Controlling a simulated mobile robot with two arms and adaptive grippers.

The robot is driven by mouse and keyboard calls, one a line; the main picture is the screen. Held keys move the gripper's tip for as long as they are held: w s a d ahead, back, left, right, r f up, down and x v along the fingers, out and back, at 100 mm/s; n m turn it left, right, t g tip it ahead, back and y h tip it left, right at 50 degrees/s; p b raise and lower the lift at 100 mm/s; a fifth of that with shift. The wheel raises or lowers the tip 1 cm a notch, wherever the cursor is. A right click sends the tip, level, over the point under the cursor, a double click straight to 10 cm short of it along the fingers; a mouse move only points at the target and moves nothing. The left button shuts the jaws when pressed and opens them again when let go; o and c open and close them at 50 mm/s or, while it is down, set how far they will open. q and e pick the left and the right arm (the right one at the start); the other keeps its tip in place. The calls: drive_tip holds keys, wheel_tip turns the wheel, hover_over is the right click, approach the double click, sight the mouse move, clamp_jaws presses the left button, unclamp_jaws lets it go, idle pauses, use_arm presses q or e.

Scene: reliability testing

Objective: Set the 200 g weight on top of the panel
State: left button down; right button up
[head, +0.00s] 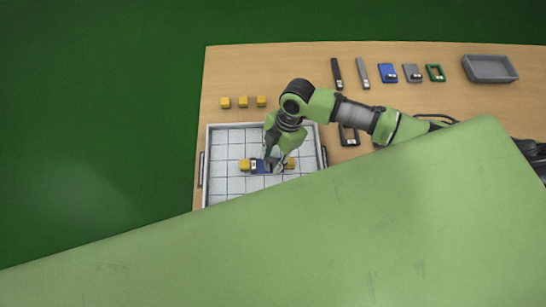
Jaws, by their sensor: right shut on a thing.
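A blue panel (257,166) with a small pale label lies between two yellow blocks, one at its left end (245,165) and one at its right end (290,163). Whether it rests on them cannot be told. They are inside a white grid-floored tray (223,145). My right gripper (275,166) points down over the panel's right part. It is shut on a small dark thing, apparently the 200 g weight, mostly hidden by the fingers. Whether that thing touches the panel cannot be told. My left gripper is not in view.
Three yellow blocks (243,102) stand behind the tray. Dark and grey bars (337,73), another blue panel (388,73), a grey panel (413,73), a green frame (436,66) and a grey bin (490,79) lie along the back. A dark holder (349,138) is right of the tray.

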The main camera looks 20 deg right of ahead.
drive_tip(key=o, duration=1.2)
drive_tip(key=shift+f, duration=0.1)
drive_tip(key=shift+o, duration=0.2)
drive_tip(key=shift+r, duration=0.25)
drive_tip(key=shift+w+d+r, duration=0.1)
drive_tip(key=shift+r, duration=0.2)
drive_tip(key=s+b+v, duration=0.1)
drive_tip(key=v, duration=1)
drive_tip(key=shift+w, duration=0.4)
drive_tip(key=shift+r, duration=0.1)
